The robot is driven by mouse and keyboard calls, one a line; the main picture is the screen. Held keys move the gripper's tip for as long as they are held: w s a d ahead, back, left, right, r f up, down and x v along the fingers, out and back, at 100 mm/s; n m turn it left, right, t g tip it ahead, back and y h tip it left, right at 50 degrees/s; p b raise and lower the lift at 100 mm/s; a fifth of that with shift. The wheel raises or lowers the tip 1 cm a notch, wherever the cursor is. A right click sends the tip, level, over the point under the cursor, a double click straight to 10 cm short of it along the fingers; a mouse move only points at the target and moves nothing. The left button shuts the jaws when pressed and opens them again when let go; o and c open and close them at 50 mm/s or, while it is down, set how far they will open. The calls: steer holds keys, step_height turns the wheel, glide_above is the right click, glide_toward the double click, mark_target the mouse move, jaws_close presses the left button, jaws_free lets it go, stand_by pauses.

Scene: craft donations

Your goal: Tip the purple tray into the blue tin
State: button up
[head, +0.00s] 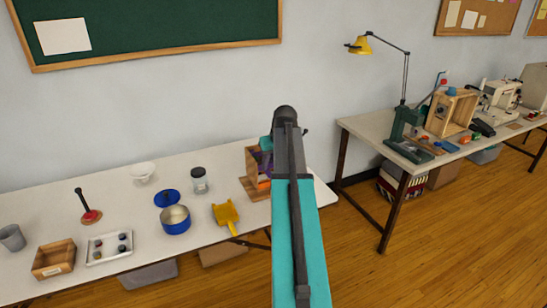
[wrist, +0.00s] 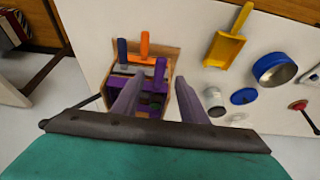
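The blue tin (head: 175,221) stands open on the near table, with a pale inside; it also shows in the wrist view (wrist: 272,72). A purple thing (wrist: 118,82), which looks like the purple tray, sits in a wooden rack (wrist: 177,115) in the wrist view. My gripper's fingers partly cover it. In the head view my arm hides most of the rack (head: 254,190). My gripper (wrist: 160,84) is open, its two fingers apart over the rack. I cannot tell whether they touch the purple thing.
Orange (wrist: 145,45) and blue (wrist: 122,48) handles stand at the rack. A yellow scoop (head: 226,215), a blue lid (head: 166,198), a jar (head: 199,180) and a white bowl (head: 143,172) lie around the tin. A metal tray (head: 92,260) and wooden box (head: 53,258) stand left.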

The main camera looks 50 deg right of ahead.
mark_target(270, 173)
steer(key=shift+p+x, duration=0.5)
steer(key=shift+x, duration=2.5)
jaws_close()
steer(key=c, duration=0.7)
jaws_free()
steer(key=shift+c, duration=0.2)
jaws_close()
steer(key=shift+r, duration=0.2)
steer(key=shift+s, duration=0.1)
